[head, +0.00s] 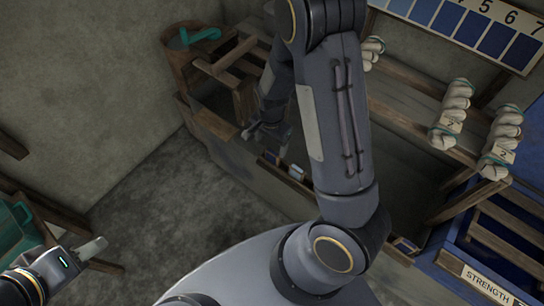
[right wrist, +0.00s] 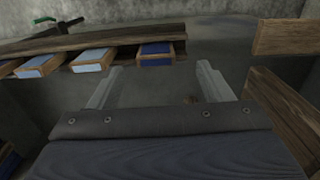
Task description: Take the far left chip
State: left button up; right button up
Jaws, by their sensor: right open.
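Chips sit in a row along a wooden rail. In the head view a dark blue chip (head: 271,158) is the leftmost one showing, with a pale blue chip (head: 297,172) right of it. My right arm hides part of the row. In the right wrist view the dark blue chip (right wrist: 156,50) is at the rail's right end, with pale chips (right wrist: 92,58) to its left. My right gripper (head: 268,132) is open and empty; in its wrist view the fingers (right wrist: 160,82) straddle the dark blue chip's direction, apart from it. My left gripper (head: 88,248) is at lower left, away from the chips; its opening is unclear.
Hanks of pale yarn (head: 455,110) hang at right under a numbered blue colour chart (head: 470,25). The floor (head: 140,190) at left is clear.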

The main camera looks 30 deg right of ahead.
aim_at(273, 152)
jog(key=f, duration=0.8)
jog(key=shift+s+d+f, duration=0.15)
jog(key=shift+d+f, duration=0.05)
jog(key=shift+d, duration=0.1)
jog(key=c, duration=1)
jog(key=shift+r, duration=0.1)
jog(key=shift+c, duration=0.2)
